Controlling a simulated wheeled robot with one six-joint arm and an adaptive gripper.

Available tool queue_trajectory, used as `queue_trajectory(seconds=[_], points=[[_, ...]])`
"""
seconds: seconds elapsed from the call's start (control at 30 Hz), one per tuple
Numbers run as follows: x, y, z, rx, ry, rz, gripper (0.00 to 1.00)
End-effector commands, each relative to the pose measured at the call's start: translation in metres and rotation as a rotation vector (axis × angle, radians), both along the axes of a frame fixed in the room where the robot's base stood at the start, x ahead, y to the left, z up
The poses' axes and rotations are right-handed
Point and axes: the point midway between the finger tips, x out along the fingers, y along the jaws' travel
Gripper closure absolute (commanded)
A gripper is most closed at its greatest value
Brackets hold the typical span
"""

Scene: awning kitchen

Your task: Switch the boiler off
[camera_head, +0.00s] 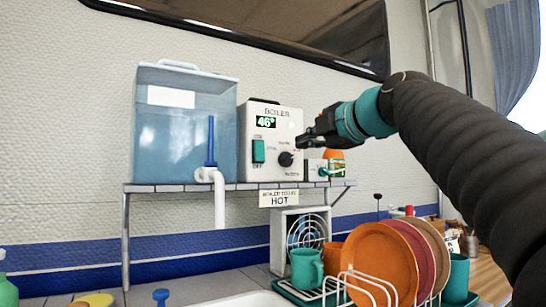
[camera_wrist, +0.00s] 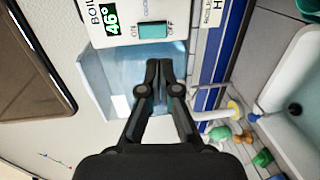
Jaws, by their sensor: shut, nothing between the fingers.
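The white boiler (camera_head: 272,125) stands on a shelf, with a green display reading 46°. Its teal rocker switch (camera_head: 258,151) is on the left of its front, with a black round knob (camera_head: 286,158) to the right. I cannot tell which way the rocker is tipped. In the wrist view the boiler (camera_wrist: 112,38) is turned on its side, and the switch (camera_wrist: 154,30) lies beyond my fingertips. My gripper (camera_head: 303,140) is shut and empty, in front of the boiler's right side in the head view. Its closed fingers show in the wrist view (camera_wrist: 160,68), apart from the switch.
A blue water tank (camera_head: 185,130) with a white tap (camera_head: 212,178) stands left of the boiler. A small box (camera_head: 316,170) is at its right. Below the shelf (camera_head: 160,188) are a fan (camera_head: 305,230) and a dish rack with plates (camera_head: 378,262) and mugs.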

Motion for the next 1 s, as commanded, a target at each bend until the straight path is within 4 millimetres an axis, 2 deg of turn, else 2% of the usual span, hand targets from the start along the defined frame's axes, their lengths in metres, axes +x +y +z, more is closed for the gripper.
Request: queue_trajectory(seconds=[0.37, 0.57, 1.0], points=[[0.004, 0.01, -0.001, 0.003, 0.003, 0.013, 1.0], [0.027, 0.025, -0.004, 0.001, 0.006, 0.01, 1.0], [0.092, 0.068, -0.014, 0.001, 0.004, 0.009, 1.0]])
